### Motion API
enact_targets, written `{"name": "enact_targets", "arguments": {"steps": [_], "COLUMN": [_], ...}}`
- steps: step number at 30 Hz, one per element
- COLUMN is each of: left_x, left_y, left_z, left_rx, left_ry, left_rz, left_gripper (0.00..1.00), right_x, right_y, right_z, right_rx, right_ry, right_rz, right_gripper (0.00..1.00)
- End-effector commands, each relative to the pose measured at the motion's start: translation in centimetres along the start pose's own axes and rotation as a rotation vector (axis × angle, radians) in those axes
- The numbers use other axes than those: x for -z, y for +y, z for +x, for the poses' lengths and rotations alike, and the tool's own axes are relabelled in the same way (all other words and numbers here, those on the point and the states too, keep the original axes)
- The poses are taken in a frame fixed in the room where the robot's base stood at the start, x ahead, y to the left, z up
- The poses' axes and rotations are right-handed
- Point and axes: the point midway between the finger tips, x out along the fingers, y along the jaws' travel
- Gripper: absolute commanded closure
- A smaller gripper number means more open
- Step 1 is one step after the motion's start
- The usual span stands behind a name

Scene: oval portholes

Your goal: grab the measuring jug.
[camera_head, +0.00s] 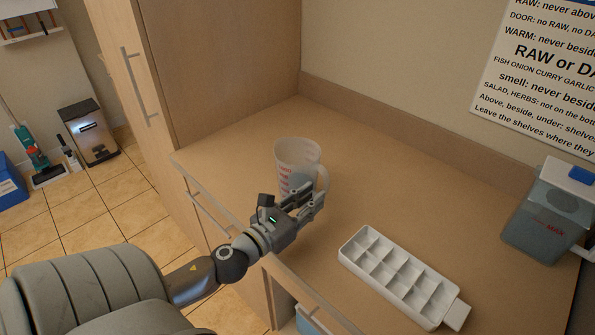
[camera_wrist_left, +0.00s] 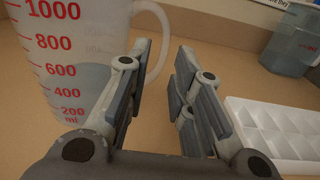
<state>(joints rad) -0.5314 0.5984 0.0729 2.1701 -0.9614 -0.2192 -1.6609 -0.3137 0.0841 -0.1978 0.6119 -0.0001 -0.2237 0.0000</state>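The measuring jug (camera_head: 296,160) is clear-whitish with red markings and stands upright on the counter. In the left wrist view the jug (camera_wrist_left: 80,50) fills the left side, with red numbers up to 1000. Its handle (camera_wrist_left: 163,35) shows in the gap between the finger pads, and the left finger hides part of it. My left gripper (camera_head: 312,201) is at the jug's near right side, by the handle. Its fingers (camera_wrist_left: 160,75) are apart, with counter visible between them; I cannot tell whether they touch the handle. My right gripper is not in view.
A white compartment tray (camera_head: 405,277) lies on the counter (camera_head: 400,190) to the right. A grey container with a blue top (camera_head: 552,212) stands at the far right. A tall cabinet (camera_head: 215,70) rises behind the jug at left. Counter behind the tray is clear.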

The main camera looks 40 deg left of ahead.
Motion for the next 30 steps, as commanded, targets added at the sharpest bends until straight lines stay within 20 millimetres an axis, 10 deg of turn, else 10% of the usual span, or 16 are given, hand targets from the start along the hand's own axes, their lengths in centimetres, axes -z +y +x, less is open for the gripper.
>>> {"name": "enact_targets", "arguments": {"steps": [30], "left_x": [0.1], "left_y": [0.0], "left_z": [5.7], "left_rx": [0.0], "left_ry": [0.0], "left_rz": [0.0], "left_gripper": [0.81], "right_x": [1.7], "right_y": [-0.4], "right_z": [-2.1], "right_rx": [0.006], "right_ry": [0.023], "right_rz": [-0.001], "right_gripper": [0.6]}}
